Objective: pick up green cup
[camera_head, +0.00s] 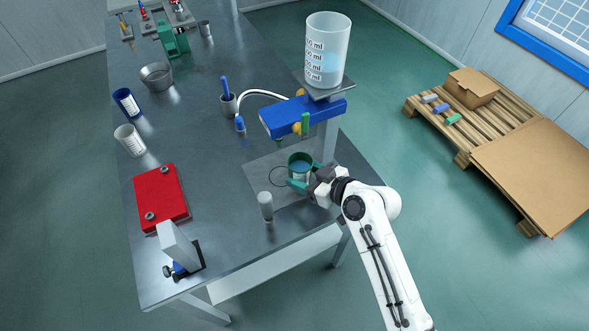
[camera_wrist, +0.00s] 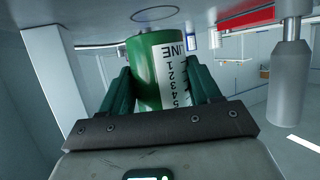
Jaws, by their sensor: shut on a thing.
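In the wrist view the green cup (camera_wrist: 157,70) sits between the two dark green fingers of my gripper (camera_wrist: 160,88). Its white label with black lettering and digits faces the camera. The cup looks upright; I cannot tell whether its base touches the table.
A grey cylinder (camera_head: 265,205) stands close to the left of my gripper. The blue fixture (camera_head: 303,117) with a clear measuring vessel (camera_head: 327,50) on top rises behind the cup. A red block (camera_head: 160,197) lies further left. The table's middle has free room.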

